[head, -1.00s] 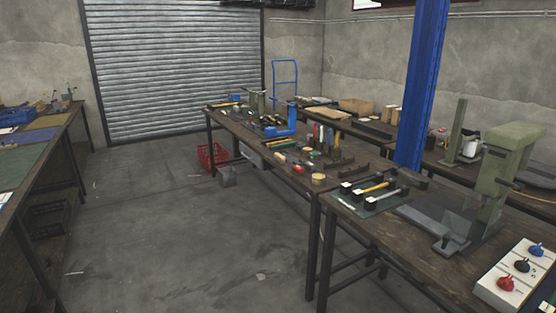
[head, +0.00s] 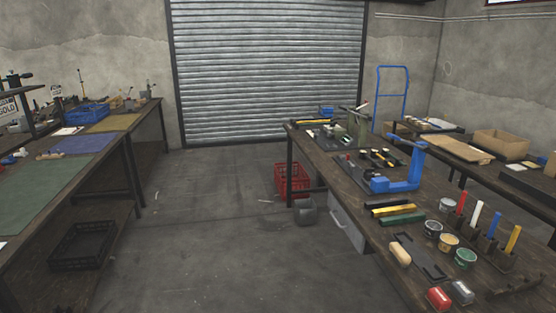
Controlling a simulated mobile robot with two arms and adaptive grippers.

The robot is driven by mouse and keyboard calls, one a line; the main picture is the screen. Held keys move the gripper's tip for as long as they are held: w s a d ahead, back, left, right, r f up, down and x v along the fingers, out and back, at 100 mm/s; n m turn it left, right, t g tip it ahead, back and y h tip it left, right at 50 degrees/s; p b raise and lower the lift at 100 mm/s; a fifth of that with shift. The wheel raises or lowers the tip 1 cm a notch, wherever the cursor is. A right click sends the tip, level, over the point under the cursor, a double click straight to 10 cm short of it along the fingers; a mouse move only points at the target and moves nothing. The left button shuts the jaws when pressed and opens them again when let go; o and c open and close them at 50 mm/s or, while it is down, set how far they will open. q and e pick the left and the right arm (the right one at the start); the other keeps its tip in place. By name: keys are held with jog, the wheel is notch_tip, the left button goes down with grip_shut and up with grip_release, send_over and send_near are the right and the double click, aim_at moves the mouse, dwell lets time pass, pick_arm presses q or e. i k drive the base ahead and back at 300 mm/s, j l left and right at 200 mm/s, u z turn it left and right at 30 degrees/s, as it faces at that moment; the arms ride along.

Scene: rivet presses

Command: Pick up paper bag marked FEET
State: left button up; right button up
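No paper bag marked FEET can be made out in the head view. Neither of my grippers is in view. A cardboard box (head: 501,143) stands on the back right bench, and I see no marking on it. The right workbench (head: 350,203) carries a blue clamp-like tool (head: 405,172), several small round tins (head: 449,243) and upright coloured-handled tools (head: 477,213). The left workbench (head: 25,228) carries green, blue and tan mats and a blue crate (head: 86,115).
The concrete floor (head: 220,220) between the benches is clear. A red crate (head: 291,180) and a grey container (head: 305,211) stand by the right bench. A black crate (head: 82,245) sits under the left bench. A roller shutter (head: 268,70) and a blue trolley (head: 392,95) are at the back.

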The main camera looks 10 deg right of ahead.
aim_at(423, 126)
jog(key=i+u, duration=0.15)
jog(key=i, duration=7.9)
jog(key=i+z, duration=0.2)
jog(key=i, duration=0.4)
jog(key=i+j+z, duration=0.1)
jog(key=i+z, duration=0.15)
jog(key=i, duration=0.4)
jog(key=i+j+z, duration=0.2)
jog(key=i, duration=0.4)
jog(key=i+l+z, duration=0.2)
jog(key=z, duration=0.25)
jog(key=i+z, duration=0.85)
jog(key=i+j+z, duration=0.15)
jog(key=z, duration=0.3)
jog(key=i+z, duration=0.4)
jog(key=i, duration=1.25)
jog(key=i+j, duration=0.1)
jog(key=i, duration=0.8)
jog(key=i+j, duration=0.1)
jog(key=i, duration=0.8)
jog(key=i+j+z, duration=0.1)
jog(key=i, duration=0.8)
jog(key=i+z, duration=0.2)
jog(key=i, duration=0.3)
jog(key=i+z, duration=0.2)
jog(key=i, duration=0.3)
jog(key=i+j+z, duration=0.15)
jog(key=i, duration=0.3)
jog(key=i+j+z, duration=0.2)
jog(key=i, duration=0.3)
